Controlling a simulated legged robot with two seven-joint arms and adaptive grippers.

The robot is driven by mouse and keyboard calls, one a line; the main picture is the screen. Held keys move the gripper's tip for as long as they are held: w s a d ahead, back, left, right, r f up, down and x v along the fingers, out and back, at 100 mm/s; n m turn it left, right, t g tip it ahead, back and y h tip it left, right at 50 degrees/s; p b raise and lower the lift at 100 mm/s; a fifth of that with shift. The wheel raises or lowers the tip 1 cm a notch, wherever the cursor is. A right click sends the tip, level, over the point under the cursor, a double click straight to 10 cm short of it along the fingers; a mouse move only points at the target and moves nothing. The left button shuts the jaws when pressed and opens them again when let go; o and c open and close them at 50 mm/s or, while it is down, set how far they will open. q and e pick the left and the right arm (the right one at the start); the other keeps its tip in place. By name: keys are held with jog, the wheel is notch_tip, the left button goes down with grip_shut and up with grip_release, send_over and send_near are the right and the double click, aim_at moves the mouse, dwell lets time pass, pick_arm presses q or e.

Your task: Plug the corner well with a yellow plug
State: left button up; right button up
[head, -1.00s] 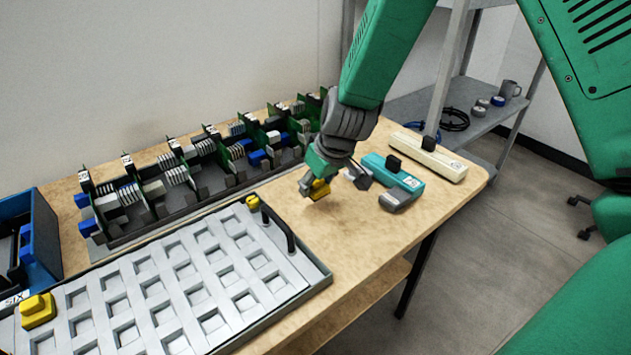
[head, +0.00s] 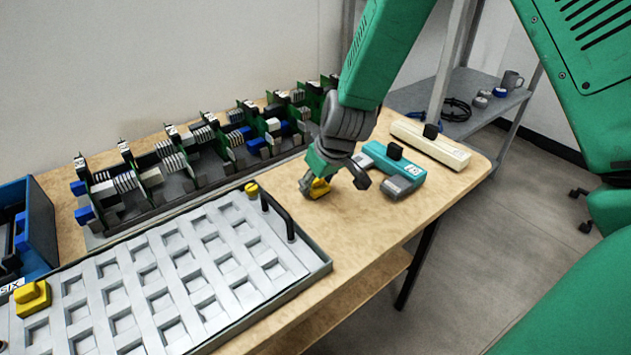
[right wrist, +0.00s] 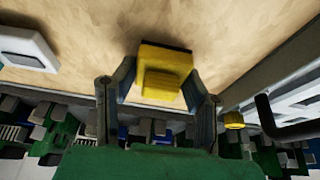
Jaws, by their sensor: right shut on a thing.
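My right gripper (head: 322,180) is shut on a yellow plug (head: 318,188) at the bare tabletop, right of the white well tray (head: 327,263). The right wrist view shows the stepped yellow plug (right wrist: 160,72) between the two fingers; whether it touches the table is hard to tell. Another yellow plug (head: 33,298) sits on the tray's left corner, at the lower left of the head view. A small yellow piece (head: 251,188) is at the tray's far corner and also shows in the right wrist view (right wrist: 234,120). My left gripper is out of view.
A dark handle (head: 279,215) rises from the tray's right end. A rack of green boards (head: 205,150) stands behind the tray. A teal device (head: 398,170) and a cream device (head: 430,148) lie just right of my gripper. A blue bin (head: 40,225) is at left.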

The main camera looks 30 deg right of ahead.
jog(key=o, duration=1.3)
